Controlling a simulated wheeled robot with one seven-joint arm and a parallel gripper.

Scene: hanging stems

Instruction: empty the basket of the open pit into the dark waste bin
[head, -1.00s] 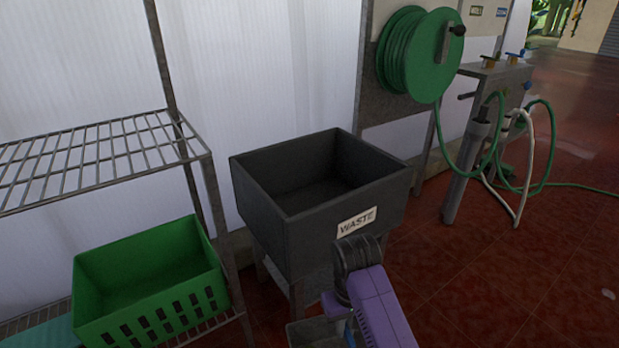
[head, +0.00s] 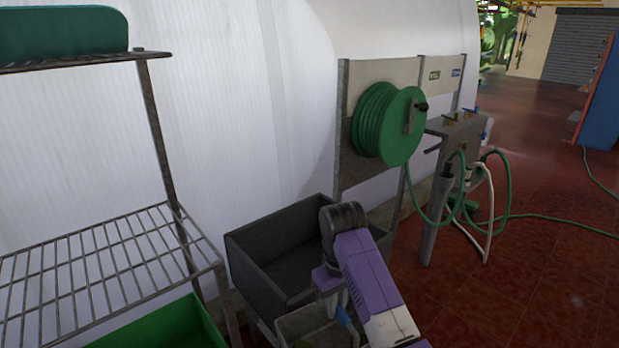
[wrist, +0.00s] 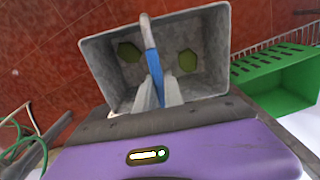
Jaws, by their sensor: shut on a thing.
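The dark waste bin (head: 252,268) stands on legs against the white wall in the head view; its inside looks empty where it shows. The grey basket (wrist: 101,68) hangs from my gripper (wrist: 160,95), which is shut on its blue handle (wrist: 152,52). Two green flat pieces lie on the basket's floor, one at left (wrist: 129,52) and one at right (wrist: 188,57). In the head view the basket (head: 303,325) is at the near side of the bin, partly hidden by my arm. The bin's label is hidden there.
A wire shelf (head: 100,262) stands left of the bin, with a green crate (head: 165,325) below. A green hose reel (head: 388,125) and a tap stand (head: 455,135) with hoses are to the right. Red tiled floor (head: 530,260) is open at right.

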